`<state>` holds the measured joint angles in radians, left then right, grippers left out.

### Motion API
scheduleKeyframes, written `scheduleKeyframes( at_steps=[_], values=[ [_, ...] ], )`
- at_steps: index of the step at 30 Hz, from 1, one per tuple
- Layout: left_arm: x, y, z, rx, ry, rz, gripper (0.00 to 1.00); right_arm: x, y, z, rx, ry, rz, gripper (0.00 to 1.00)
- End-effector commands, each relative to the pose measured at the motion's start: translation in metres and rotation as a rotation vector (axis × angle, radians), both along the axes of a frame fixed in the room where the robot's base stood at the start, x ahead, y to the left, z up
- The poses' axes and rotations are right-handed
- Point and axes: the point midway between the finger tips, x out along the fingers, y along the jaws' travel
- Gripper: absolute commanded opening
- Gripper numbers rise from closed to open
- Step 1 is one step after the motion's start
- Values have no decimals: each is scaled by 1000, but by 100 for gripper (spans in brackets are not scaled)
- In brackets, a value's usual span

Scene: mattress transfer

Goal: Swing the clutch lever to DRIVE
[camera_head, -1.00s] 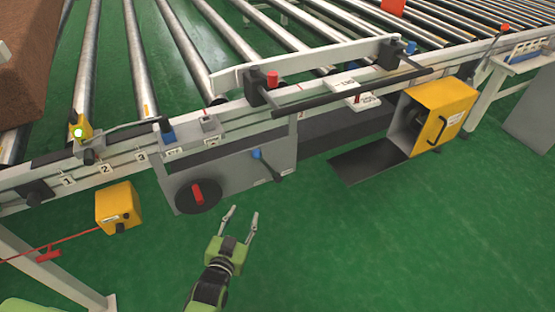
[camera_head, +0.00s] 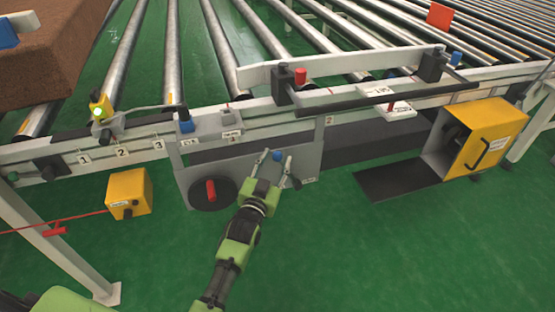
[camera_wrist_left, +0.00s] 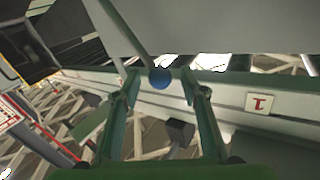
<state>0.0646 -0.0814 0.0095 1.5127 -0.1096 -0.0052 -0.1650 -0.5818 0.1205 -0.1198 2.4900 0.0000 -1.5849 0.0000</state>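The clutch lever is a dark arm with a blue knob (camera_head: 277,156) on the front of the grey control box (camera_head: 240,165). In the left wrist view the blue knob (camera_wrist_left: 160,78) sits between my fingertips, at their far end. My left gripper (camera_head: 273,155) is open, with one finger on each side of the knob; I cannot tell whether either touches it. The lever's lower part (camera_head: 294,181) is partly behind the right finger. The small label near the lever is too small to read. My right gripper is not in view.
A red handle on a black disc (camera_head: 211,190) is on the same box, left of the lever. A yellow box (camera_head: 128,194) hangs further left. An open yellow housing (camera_head: 487,137) is at right. The green floor (camera_head: 370,250) in front is clear.

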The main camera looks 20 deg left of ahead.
Motion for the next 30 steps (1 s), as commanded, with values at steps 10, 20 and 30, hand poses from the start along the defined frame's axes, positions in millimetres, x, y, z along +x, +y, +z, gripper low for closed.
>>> scheduleKeyframes(
  at_steps=[10, 20, 30],
  values=[
    [22, 0, 0, 0, 1, 0, 39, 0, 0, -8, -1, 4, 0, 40],
    [21, 0, 0, 0, 1, 0, 0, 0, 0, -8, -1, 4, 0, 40],
    [26, 2, 2, 15, 9, 0, 0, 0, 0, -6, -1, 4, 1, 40]
  ],
)
